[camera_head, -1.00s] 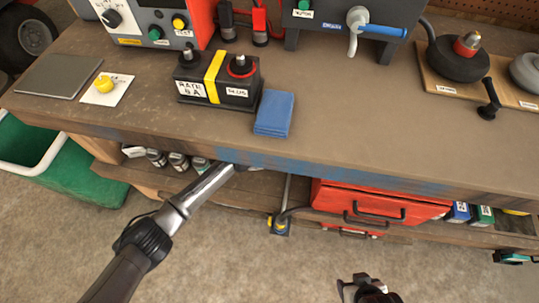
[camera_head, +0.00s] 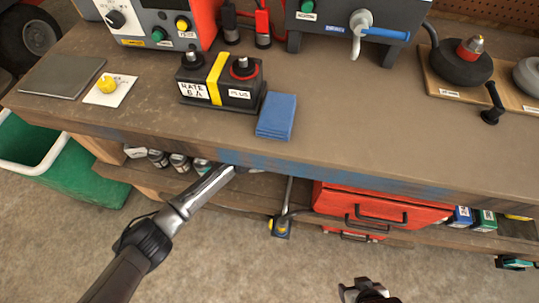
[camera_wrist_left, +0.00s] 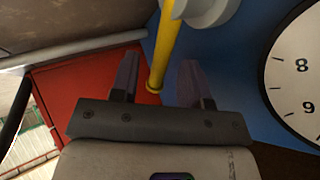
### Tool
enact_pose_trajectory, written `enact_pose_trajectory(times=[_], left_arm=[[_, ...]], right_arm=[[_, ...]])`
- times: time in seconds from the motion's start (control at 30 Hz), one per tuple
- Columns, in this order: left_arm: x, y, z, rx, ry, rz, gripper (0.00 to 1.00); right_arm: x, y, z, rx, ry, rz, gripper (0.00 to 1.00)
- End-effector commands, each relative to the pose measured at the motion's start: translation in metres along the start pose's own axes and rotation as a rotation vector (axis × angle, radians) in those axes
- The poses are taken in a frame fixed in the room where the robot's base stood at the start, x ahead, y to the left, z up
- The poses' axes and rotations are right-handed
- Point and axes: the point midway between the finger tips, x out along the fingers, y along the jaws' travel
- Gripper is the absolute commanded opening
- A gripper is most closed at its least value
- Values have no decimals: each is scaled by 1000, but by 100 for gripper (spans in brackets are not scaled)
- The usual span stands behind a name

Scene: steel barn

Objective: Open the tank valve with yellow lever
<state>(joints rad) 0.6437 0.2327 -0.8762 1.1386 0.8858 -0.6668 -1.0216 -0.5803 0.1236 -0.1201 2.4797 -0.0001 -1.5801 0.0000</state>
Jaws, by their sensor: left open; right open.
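In the left wrist view a yellow lever (camera_wrist_left: 165,45) runs down from a pale round fitting (camera_wrist_left: 207,10) in front of a blue surface (camera_wrist_left: 235,70). My left gripper (camera_wrist_left: 158,72) is open, with one finger on each side of the lever's lower end. I cannot tell whether either finger touches it. In the head view my left arm (camera_head: 190,200) reaches to the bench's front edge, and its gripper is hidden there. My right gripper (camera_head: 366,291) is low in the head view, in front of the bench, open and apart from everything.
A white dial (camera_wrist_left: 300,80) stands right of the lever, and a red surface (camera_wrist_left: 80,95) is at left. The wooden bench (camera_head: 350,125) carries a black battery (camera_head: 220,95), a blue cloth (camera_head: 276,116) and equipment. Red drawers (camera_head: 375,205) sit underneath. A green bin (camera_head: 60,170) stands left.

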Motion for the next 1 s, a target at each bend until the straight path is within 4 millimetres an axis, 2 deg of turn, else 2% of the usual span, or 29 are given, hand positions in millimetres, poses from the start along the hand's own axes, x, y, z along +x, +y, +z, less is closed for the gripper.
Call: enact_pose_trajectory(times=[0.13,0.4,0.53,0.7,1.0], left_arm=[[-12,-2,-1,1,0,-1,42],[-52,-1,-1,0,-1,1,42],[-65,-1,-1,0,-1,0,42],[-74,0,0,0,-1,0,42],[-75,0,0,0,-1,0,42]], right_arm=[[-8,-1,-3,4,0,-3,62],[-32,-1,-11,6,1,-5,62],[-38,0,-13,6,1,-5,62],[-41,0,-14,6,1,-5,62],[-41,1,-13,3,1,-2,62]])
